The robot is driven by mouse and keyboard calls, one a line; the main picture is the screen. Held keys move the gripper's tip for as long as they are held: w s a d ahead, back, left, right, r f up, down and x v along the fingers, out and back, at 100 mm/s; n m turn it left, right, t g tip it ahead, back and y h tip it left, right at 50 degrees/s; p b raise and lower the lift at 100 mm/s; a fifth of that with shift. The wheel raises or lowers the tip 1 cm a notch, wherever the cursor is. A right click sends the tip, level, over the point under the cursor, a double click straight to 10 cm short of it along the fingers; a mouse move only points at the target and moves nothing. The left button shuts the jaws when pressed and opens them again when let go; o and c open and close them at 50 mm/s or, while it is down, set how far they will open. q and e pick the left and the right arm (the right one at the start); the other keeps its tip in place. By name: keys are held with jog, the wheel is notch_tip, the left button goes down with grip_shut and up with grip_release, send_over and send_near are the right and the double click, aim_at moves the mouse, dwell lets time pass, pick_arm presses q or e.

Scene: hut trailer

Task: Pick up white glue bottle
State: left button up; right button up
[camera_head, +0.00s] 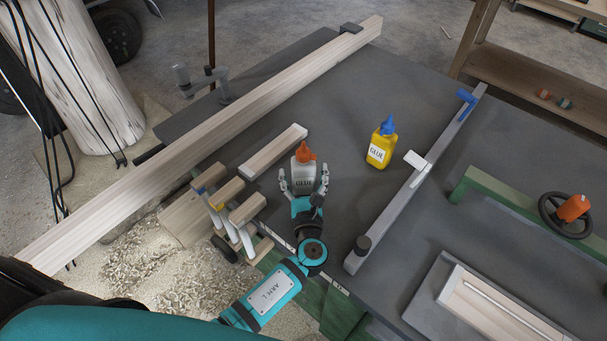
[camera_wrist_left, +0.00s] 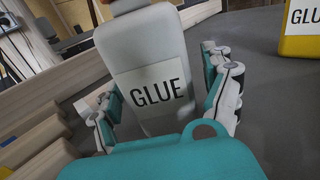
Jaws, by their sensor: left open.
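The white glue bottle (camera_head: 303,178) stands upright on the dark table, with an orange cap and a GLUE label. It also fills the middle of the left wrist view (camera_wrist_left: 150,65). My left gripper (camera_head: 304,184) is open, with one finger on each side of the bottle. In the left wrist view my left gripper (camera_wrist_left: 167,90) shows gaps between its fingers and the bottle, clearest on the right side. The bottle's lower part is hidden behind the gripper. My right gripper is not in view.
A yellow glue bottle (camera_head: 381,146) with a blue cap stands to the right. A wooden block (camera_head: 273,151) lies close on the left, with wood-handled tools (camera_head: 228,192) at the table edge. A long plank (camera_head: 215,135) and a grey bar clamp (camera_head: 420,175) flank the area.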

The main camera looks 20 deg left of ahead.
aim_at(304, 152)
pick_arm(q)
jog(key=shift+s, duration=0.1)
jog(key=shift+c, duration=0.4)
jog(key=c, duration=1.6)
notch_tip(304, 152, up, 10)
jog(key=shift+r, duration=0.1)
jog(key=shift+f, duration=4.45)
jog(key=shift+f, duration=0.35)
jog(key=shift+f, duration=0.2)
